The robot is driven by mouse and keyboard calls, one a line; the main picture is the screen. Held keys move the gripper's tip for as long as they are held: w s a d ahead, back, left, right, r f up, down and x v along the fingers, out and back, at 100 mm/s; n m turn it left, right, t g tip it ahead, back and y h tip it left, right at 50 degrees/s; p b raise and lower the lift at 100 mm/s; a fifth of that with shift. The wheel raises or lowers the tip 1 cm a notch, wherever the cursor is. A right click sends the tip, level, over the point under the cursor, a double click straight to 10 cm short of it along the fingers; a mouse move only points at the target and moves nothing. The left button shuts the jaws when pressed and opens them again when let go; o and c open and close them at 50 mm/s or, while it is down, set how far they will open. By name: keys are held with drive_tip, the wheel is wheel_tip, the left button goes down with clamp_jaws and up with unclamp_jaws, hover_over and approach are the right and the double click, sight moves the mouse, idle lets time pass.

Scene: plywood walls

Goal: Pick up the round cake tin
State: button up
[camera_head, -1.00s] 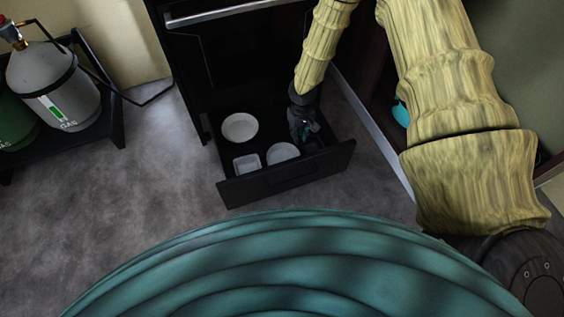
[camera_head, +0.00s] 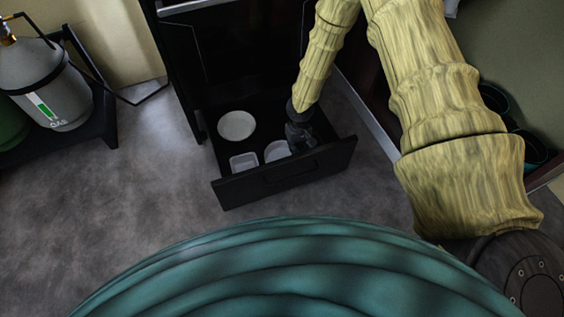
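An open black drawer (camera_head: 228,193) under the oven holds pale dishes. A larger round pale dish (camera_head: 237,126) lies at the back left. A smaller round pale dish (camera_head: 277,151) lies at the front, and a square pale dish (camera_head: 243,162) is to its left. Either round one may be the cake tin; I cannot tell which. My gripper (camera_head: 301,142) is dark and points down in the right part of the drawer, at the right edge of the smaller round dish, hiding part of it. Its fingers are too dark and small to show whether they are open or touching the dish.
The oven front (camera_head: 245,60) rises behind the drawer. Gas cylinders (camera_head: 52,88) stand on a black rack (camera_head: 98,125) at the left. Dark round containers (camera_head: 528,148) sit in an opening at the right. The grey floor (camera_head: 130,190) left of the drawer is clear.

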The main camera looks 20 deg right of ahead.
drive_tip(key=shift+f, duration=0.65)
clamp_jaws()
drive_tip(key=shift+r, duration=0.15)
